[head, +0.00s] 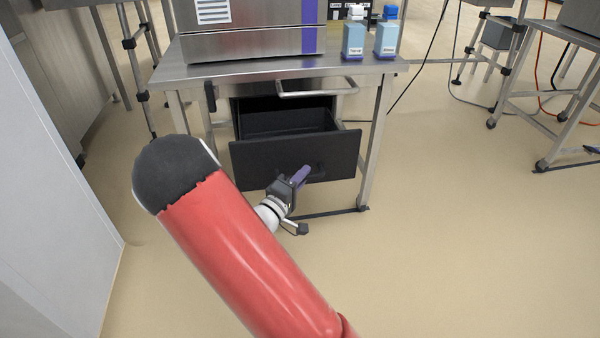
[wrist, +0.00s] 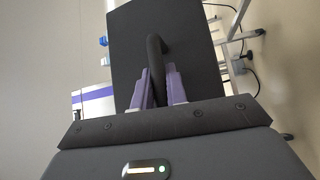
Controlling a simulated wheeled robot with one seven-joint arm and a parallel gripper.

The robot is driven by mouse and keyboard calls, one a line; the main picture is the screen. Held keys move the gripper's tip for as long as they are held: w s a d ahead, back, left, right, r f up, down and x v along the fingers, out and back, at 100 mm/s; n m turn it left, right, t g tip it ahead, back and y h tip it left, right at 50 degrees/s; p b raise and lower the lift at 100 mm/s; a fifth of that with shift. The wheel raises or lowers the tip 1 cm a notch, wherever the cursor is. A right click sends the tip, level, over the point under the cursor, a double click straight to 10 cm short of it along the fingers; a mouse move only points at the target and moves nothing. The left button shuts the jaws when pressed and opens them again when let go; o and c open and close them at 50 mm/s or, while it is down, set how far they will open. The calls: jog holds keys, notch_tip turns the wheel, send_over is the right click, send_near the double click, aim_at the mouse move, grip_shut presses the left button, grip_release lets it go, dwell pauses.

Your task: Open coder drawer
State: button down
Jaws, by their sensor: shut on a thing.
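The black coder drawer (head: 290,162) hangs below the steel table and is pulled out, with its dark inside showing from above. Its front panel also fills the middle of the wrist view (wrist: 190,50). My gripper (head: 303,176) is at the right part of the drawer front. In the wrist view, my gripper's purple fingers (wrist: 158,88) are closed around the black drawer handle (wrist: 154,55). The handle is mostly hidden by my gripper in the head view.
The steel table (head: 350,66) carries the sealer machine (head: 250,40) and two blue bottles, one (head: 353,40) left of the other (head: 387,40). A steel bar handle (head: 316,92) juts out above the drawer. A pale wall panel (head: 50,170) stands at left. Open floor lies at right.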

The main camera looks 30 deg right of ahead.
jog(key=shift+s+a, duration=0.3)
jog(key=shift+s, duration=0.6)
jog(key=c, duration=1.4)
grip_release()
jog(key=v, duration=0.7)
jog(key=shift+a, duration=0.4)
jog(key=shift+s+f, duration=0.1)
